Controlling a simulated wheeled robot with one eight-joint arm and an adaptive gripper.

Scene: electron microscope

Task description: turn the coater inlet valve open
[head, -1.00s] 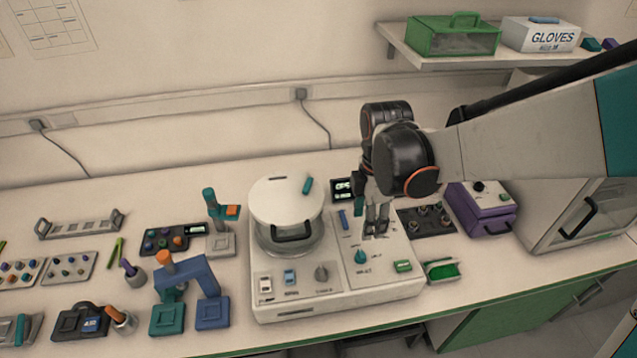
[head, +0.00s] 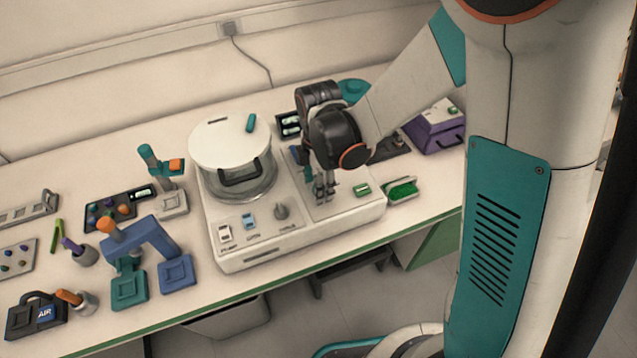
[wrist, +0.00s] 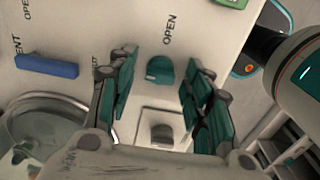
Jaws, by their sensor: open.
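The coater (head: 300,222) is a white box with a glass chamber on its left and a control panel on its right. A teal knob (wrist: 160,70) with an OPEN mark beside it is on the panel, seen in the wrist view. My gripper (wrist: 158,62) is open, with one finger on each side of the knob in that view; I cannot tell whether they touch it. In the head view my gripper (head: 325,190) points down at the panel and hides the knob. A blue lever (wrist: 47,66) with a partly cut-off label ending in ENT lies left of the knob.
A green button (head: 362,190) is right of my gripper on the panel. The chamber's white lid (head: 232,142) stands left of it. A green tray (head: 400,190) and a purple box (head: 437,125) are to the right. A grey knob (head: 282,212) sits at the coater's front.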

